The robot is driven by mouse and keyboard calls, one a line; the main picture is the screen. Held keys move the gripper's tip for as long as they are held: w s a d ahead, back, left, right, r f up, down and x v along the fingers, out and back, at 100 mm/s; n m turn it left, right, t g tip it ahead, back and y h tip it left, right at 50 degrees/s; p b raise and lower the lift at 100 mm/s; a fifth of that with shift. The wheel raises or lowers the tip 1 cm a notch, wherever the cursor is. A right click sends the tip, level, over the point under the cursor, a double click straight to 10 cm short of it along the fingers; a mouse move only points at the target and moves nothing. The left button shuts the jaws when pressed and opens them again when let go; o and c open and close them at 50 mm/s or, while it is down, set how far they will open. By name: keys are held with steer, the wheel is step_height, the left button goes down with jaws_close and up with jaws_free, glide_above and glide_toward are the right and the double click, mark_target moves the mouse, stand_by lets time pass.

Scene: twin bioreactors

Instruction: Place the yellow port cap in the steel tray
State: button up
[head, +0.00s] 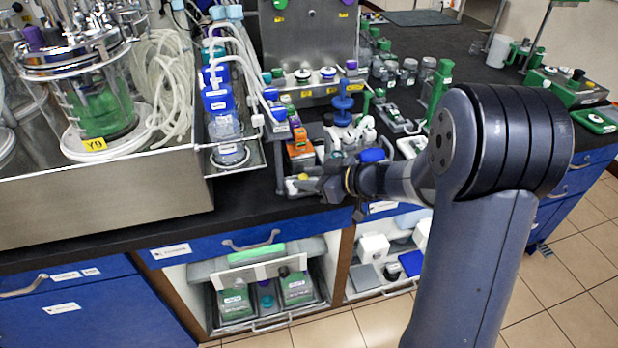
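A small yellow spot (303,177), which may be the yellow port cap, shows at the bench's front edge, just left of my gripper. It is too small to tell its shape. A small light-grey tray (292,189), possibly the steel tray, is around or under it; I cannot tell whether the yellow piece rests inside it or is held above it. My gripper (320,185) is low over the tray's right side, pointing left. Its fingers are dark and tiny here, so I cannot tell whether they are open or shut. My wrist hides part of the bench behind it.
A steel-walled platform with a glass bioreactor (105,100) and coiled tubing fills the left. Blue-capped bottles (218,100) stand beside it. An orange item (300,147) and a blue-knobbed fixture (343,110) stand close behind my gripper. Vials and green holders crowd the bench farther back.

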steer(key=shift+o, duration=0.9)
steer(key=shift+r, duration=0.1)
steer(key=shift+d+r+p, duration=0.1)
steer(key=shift+r+p, duration=0.05)
steer(key=shift+p, duration=0.25)
steer(key=b+v, duration=0.1)
steer(key=v, duration=1.1)
